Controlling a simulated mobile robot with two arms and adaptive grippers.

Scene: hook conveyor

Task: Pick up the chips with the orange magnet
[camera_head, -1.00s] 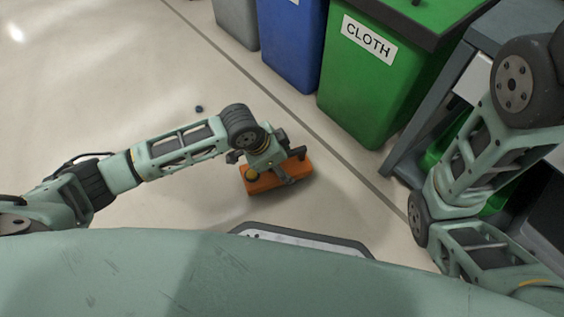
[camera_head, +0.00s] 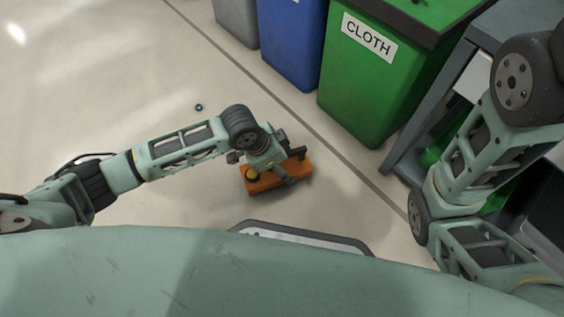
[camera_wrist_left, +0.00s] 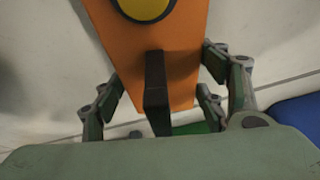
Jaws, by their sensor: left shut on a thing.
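The orange magnet (camera_head: 262,186) is a block with a yellow round knob and a dark handle, low over the floor in the head view; I cannot tell whether it touches. My left gripper (camera_head: 281,166) is shut on it from above. In the left wrist view, the magnet (camera_wrist_left: 180,60) lies between the fingers of the gripper (camera_wrist_left: 165,98), with its dark handle toward me. A small dark blue piece (camera_head: 199,107), which looks like a chip, lies on the floor up and left of the magnet, apart from it. The magnet's underside is hidden. My right gripper is out of view.
A green bin marked CLOTH (camera_head: 350,100), a blue bin (camera_head: 290,45) and a grey bin (camera_head: 236,20) stand along the top. A grey table (camera_head: 425,100) is at the right. The floor (camera_head: 120,90) around the small piece is clear.

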